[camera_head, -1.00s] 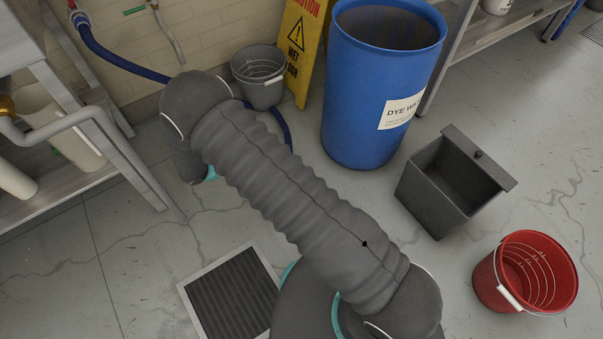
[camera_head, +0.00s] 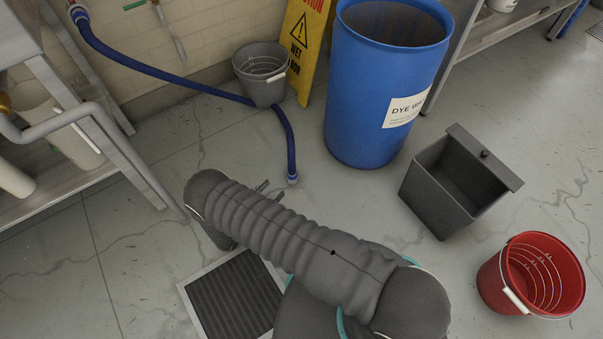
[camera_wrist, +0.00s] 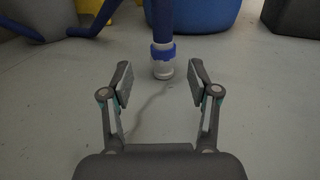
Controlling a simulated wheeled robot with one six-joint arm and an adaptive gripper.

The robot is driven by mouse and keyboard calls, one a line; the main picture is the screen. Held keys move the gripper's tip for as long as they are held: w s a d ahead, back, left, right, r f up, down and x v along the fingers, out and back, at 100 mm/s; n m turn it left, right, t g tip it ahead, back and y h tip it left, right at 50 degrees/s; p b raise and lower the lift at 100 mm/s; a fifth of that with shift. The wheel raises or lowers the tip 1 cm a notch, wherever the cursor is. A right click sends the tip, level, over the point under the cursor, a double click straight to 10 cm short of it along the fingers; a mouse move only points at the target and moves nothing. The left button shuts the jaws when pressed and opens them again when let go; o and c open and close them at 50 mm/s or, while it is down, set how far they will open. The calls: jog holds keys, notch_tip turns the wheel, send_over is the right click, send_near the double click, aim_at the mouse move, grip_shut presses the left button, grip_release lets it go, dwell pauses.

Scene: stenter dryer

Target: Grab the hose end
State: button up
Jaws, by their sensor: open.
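A blue hose (camera_head: 170,76) runs from the wall, past the grey bucket, and onto the floor. Its hose end (camera_head: 292,178) lies on the floor with a pale fitting at the tip. In the wrist view the hose end (camera_wrist: 163,60) shows a white fitting with a blue collar, just beyond and between the fingertips. My gripper (camera_wrist: 160,82) is open and empty, low over the floor, with the fingers apart on either side of the line to the hose end. In the head view the gripper (camera_head: 265,187) is partly hidden by my arm.
A grey bucket (camera_head: 262,85) stands by the wall at the hose. A yellow wet floor sign (camera_head: 303,45), a blue drum (camera_head: 365,130), a grey bin (camera_head: 430,195) and a red bucket (camera_head: 500,290) stand to the right. A floor grate (camera_head: 230,300) lies near my base.

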aim_at(289, 174)
jog(key=x, duration=1)
jog(key=shift+w+d, duration=0.2)
jog(key=shift+d, duration=0.25)
grip_shut()
